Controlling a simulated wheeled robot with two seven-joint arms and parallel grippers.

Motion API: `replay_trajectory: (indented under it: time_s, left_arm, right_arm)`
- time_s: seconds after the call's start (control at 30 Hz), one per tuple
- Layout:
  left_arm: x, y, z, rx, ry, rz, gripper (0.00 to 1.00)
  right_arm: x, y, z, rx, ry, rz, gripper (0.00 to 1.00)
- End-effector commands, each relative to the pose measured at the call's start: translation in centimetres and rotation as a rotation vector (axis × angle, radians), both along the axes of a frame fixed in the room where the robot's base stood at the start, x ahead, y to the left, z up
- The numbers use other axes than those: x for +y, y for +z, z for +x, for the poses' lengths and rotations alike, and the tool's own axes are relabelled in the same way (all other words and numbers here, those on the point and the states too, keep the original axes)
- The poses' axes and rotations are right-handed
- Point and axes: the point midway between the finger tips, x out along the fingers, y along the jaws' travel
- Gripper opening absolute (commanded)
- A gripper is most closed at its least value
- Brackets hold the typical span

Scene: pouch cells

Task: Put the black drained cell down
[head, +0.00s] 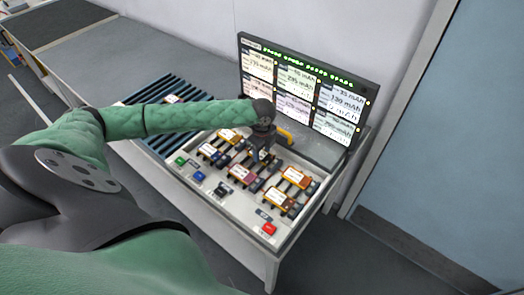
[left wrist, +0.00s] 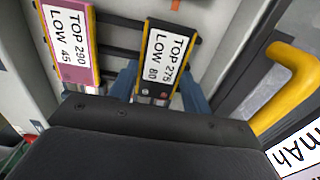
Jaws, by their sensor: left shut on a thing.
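The black cell (left wrist: 161,55) is in the left wrist view, with a white label reading TOP 275 LOW 80. My left gripper (left wrist: 158,90) has its blue fingers on either side of the cell's lower end and is shut on it. In the head view my left gripper (head: 259,154) is over the back part of the tester tray (head: 203,205); the black cell cannot be made out there. I cannot tell whether the cell rests in a bay or hangs just above it. My right gripper is not in view.
A pink cell (left wrist: 72,45) labelled TOP 290 LOW 45 lies left of the black one. A yellow handle (left wrist: 297,80) is close on the right. Several other cells sit in the tray. A display panel (head: 300,92) stands behind, and a blue slatted rack (head: 160,90) is left.

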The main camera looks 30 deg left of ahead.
Motion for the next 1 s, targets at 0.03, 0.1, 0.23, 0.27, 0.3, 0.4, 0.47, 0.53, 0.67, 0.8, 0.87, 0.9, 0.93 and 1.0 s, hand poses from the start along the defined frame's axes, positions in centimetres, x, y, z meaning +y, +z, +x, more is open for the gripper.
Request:
replay_trajectory:
  time_s: [0.03,0.1,0.23,0.27,0.3,0.4,0.47,0.53,0.67,0.8,0.87,0.9,0.93,1.0]
  left_arm:
    - [0.0,-0.1,0.0,0.001,0.0,0.0,0.29]
    - [0.0,-0.2,0.0,0.0,0.0,0.0,0.56]
    - [0.0,-0.2,0.0,0.0,0.0,0.0,0.7]
    - [0.0,-0.2,0.0,0.0,0.0,0.0,0.7]
    - [0.0,-0.2,0.0,0.0,0.0,0.0,0.7]
    - [0.0,-0.2,0.0,0.0,0.0,0.0,0.7]
    - [0.0,-0.1,0.0,0.0,0.0,0.0,0.7]
    - [0.0,0.1,0.0,0.0,0.0,0.0,0.7]
    - [0.0,1.1,0.1,-0.001,0.001,0.0,0.7]
    - [0.0,3.1,0.1,-0.003,0.0,0.0,0.7]
    - [0.0,4.1,0.1,-0.003,0.0,0.0,0.7]
    - [0.1,4.9,0.1,-0.003,0.0,0.001,0.7]
    - [0.0,5.4,0.1,-0.003,0.0,0.0,0.7]
    - [0.0,6.7,0.1,-0.003,0.0,0.0,0.7]
  right_arm:
    - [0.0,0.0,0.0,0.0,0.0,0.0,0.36]
    - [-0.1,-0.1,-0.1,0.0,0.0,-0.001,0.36]
    - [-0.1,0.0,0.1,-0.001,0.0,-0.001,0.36]
    - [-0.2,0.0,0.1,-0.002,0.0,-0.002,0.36]
    - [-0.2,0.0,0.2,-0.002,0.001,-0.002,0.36]
    - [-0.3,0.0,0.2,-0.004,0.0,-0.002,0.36]
    - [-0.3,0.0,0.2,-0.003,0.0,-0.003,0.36]
    - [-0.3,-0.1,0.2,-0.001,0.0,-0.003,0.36]
    - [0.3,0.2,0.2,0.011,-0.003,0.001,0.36]
    - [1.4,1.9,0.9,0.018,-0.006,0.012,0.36]
    - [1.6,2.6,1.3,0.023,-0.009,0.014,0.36]
    - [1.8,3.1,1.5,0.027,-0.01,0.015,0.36]
    - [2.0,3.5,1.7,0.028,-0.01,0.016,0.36]
    - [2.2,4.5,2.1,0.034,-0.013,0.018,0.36]
